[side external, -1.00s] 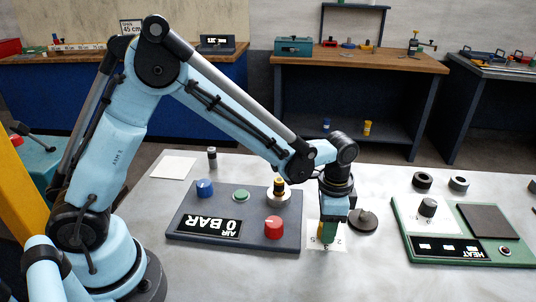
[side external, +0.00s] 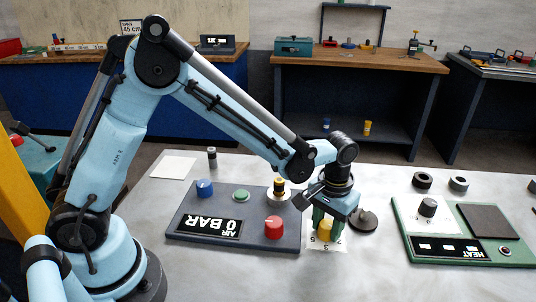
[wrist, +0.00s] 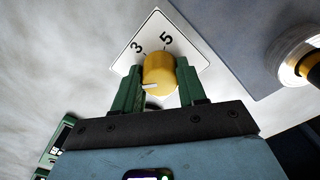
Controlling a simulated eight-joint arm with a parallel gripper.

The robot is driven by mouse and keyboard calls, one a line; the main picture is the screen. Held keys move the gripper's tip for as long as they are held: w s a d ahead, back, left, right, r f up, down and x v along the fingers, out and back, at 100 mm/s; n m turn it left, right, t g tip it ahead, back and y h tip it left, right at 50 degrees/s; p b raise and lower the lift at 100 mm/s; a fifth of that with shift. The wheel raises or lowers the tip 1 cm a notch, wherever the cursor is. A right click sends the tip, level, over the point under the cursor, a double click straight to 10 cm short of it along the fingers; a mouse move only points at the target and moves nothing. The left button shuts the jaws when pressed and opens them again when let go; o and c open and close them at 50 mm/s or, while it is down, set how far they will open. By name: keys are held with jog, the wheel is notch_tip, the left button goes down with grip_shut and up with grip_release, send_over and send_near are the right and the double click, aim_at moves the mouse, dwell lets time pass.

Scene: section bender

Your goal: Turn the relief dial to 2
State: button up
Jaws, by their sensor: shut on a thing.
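The relief dial (side external: 325,229) is a yellow knob on a white card (side external: 316,247) with dark numbers. It also shows in the wrist view (wrist: 158,72), where 3 and 5 can be read on the card beyond it. Its white pointer mark (wrist: 151,86) faces the lower left of that view, away from the 3 and the 5. The number it faces is hidden by my gripper there. My gripper (wrist: 159,84) is shut on the dial, with one green finger on each side. It also shows in the side view (side external: 326,224), pointing down.
The dark AIR panel (side external: 255,243) reads 0 BAR and carries a red knob (side external: 274,228) close to the left of my gripper. A dark round piece (side external: 364,221) stands close on the right. The green HEAT panel (side external: 405,236) is farther right.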

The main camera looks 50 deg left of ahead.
aim_at(328, 224)
jog(key=shift+n, duration=0.6)
jog(key=o, duration=1.1)
jog(key=shift+c, duration=0.2)
jog(key=shift+r, duration=0.1)
notch_tip(328, 224, up, 12)
jog(key=s+a+r+m+t, duration=0.1)
jog(key=s+a+m+t, duration=0.1)
jog(key=s+a+t, duration=0.5)
jog(key=s+a, duration=0.4)
jog(key=a, duration=0.1)
jog(key=shift+s+a+r+m, duration=0.15)
jog(key=shift+s+a+m, duration=0.05)
jog(key=shift+s+m, duration=0.2)
